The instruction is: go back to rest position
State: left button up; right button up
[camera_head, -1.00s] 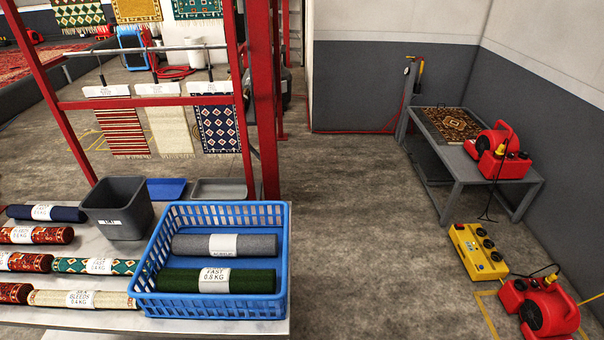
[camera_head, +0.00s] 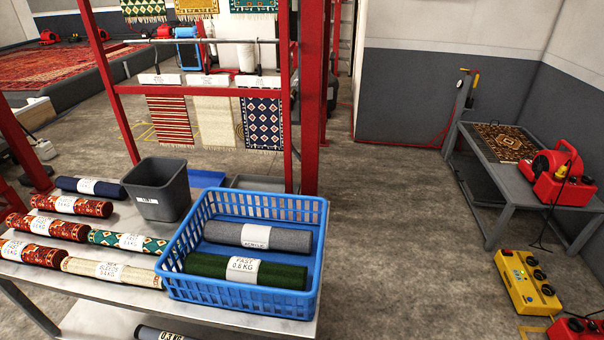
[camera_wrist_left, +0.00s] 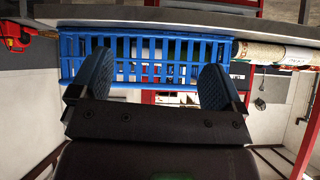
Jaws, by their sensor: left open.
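My left gripper (camera_wrist_left: 153,86) shows in the left wrist view, its two dark fingers spread apart with nothing held between them. The blue basket (camera_wrist_left: 150,48) is beyond the fingertips in that view, which looks upside down. Neither gripper shows in the head view, and my right gripper is in no view. In the head view the blue basket (camera_head: 182,280) stands at the right end of the table. A grey rolled rug (camera_head: 295,240) and a dark green rolled rug (camera_head: 205,265) lie in it.
The steel table (camera_head: 90,290) also holds several patterned rolled rugs (camera_head: 125,240) and a grey bin (camera_head: 172,185). A red frame (camera_head: 311,90) rises behind it. At the right are a grey bench (camera_head: 500,165) and a yellow power box (camera_head: 525,283). The floor between is clear.

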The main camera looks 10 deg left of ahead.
pick_arm(q)
notch_tip(320, 180, down, 6)
jog(key=shift+r+t+b, duration=0.15)
jog(key=shift+t+b, duration=0.8)
jog(key=shift+t, duration=0.05)
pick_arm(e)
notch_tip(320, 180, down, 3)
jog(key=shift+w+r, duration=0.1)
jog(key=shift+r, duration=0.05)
